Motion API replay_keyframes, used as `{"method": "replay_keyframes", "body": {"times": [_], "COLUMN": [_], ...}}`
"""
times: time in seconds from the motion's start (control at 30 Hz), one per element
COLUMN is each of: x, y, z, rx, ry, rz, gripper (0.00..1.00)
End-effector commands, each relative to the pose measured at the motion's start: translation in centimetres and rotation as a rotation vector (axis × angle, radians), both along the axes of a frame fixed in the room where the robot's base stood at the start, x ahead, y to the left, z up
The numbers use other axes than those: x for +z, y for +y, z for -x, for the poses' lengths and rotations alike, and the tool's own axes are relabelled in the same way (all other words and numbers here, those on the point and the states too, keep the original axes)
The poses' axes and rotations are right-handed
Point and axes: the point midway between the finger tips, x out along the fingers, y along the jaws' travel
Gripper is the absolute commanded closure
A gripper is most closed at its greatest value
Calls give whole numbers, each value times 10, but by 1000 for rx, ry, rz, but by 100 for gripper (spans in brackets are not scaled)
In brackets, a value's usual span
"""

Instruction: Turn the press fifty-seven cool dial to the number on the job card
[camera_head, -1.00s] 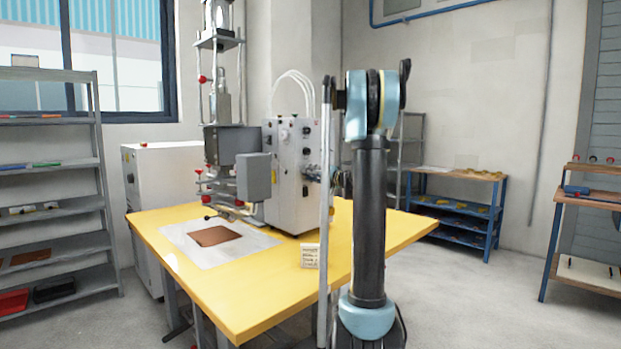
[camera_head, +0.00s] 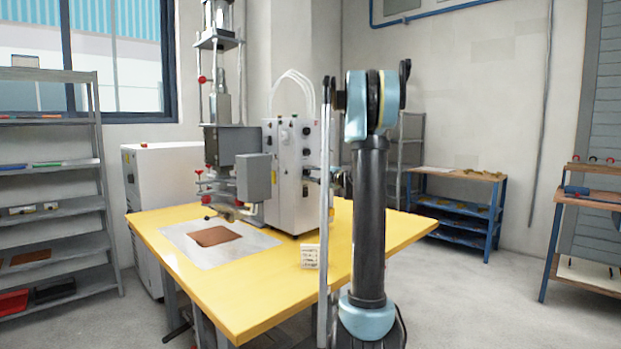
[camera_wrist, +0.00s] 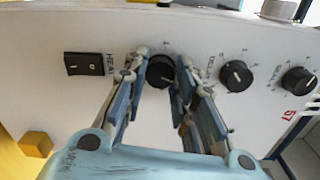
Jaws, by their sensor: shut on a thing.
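In the wrist view, my gripper (camera_wrist: 160,80) has its two fingers closed around a black round dial (camera_wrist: 160,72) on the white press panel. The fingers cover its sides and its label, so I cannot tell its name or setting. Two more black dials stand to the right, a nearer one (camera_wrist: 236,76) and a farther one (camera_wrist: 298,80); their small labels are hard to read. The press cabinet (camera_head: 283,195) stands on the yellow table in the head view. A small white card (camera_head: 310,256) stands near the table's front edge; its writing is too small to read.
A black switch (camera_wrist: 84,64) marked HEAT sits left of the held dial. A yellow block (camera_wrist: 36,144) shows at lower left. A brown sheet (camera_head: 214,236) lies on a pale mat on the yellow table (camera_head: 240,305). Shelves (camera_head: 50,165) stand at left.

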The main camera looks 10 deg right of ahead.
Motion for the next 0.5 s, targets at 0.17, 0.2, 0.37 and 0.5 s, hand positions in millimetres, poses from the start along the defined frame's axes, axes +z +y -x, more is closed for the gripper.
{"method": "replay_keyframes", "body": {"times": [0.17, 0.2, 0.37, 0.5], "x": [-2, -2, -2, -2], "y": [-1, -1, -1, -1], "z": [0, 0, 1, 1], "rx": [-2, -2, -2, -2], "ry": [41, 47, 63, 66], "rz": [-51, -59, -81, -85], "gripper": [98, 98, 98, 99]}}
